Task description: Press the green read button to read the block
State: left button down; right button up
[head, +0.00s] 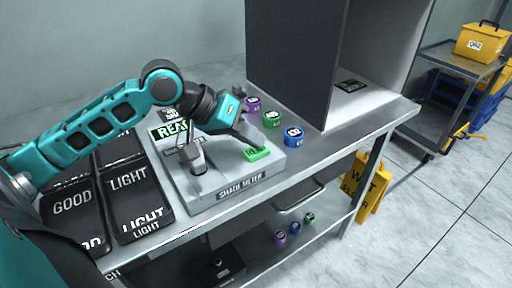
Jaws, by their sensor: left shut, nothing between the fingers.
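The grey shade meter (237,189) sits on the metal table, its name on its front edge. The green read button (257,154) is on its top at the right. My left gripper (259,143) reaches over the meter from the left, fingers shut and empty, pointing down just behind the button. I cannot tell whether the fingertips touch it. A grey upright part (198,158) stands on the meter's left side. A dark display with green-white lettering (170,131) is behind it, partly covered by my arm. I cannot make out the block for certain. My right gripper is not in view.
Purple (253,103), green (272,119) and blue (293,136) labelled round pieces stand right of the meter. Black trays marked GOOD (72,203) and LIGHT (128,180) lie left. A tall grey booth (292,60) stands behind. A yellow wet-floor sign (366,187) is beside the table.

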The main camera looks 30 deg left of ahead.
pick_arm(q)
jog(key=shift+f, duration=0.2)
dwell(0.4)
jog(key=shift+f, duration=0.35)
jog(key=shift+r, duration=0.1)
dwell(0.4)
jog(key=shift+r+p, duration=0.7)
jog(key=shift+p, duration=0.4)
jog(key=shift+r+p, duration=0.2)
jog(key=shift+p, duration=0.1)
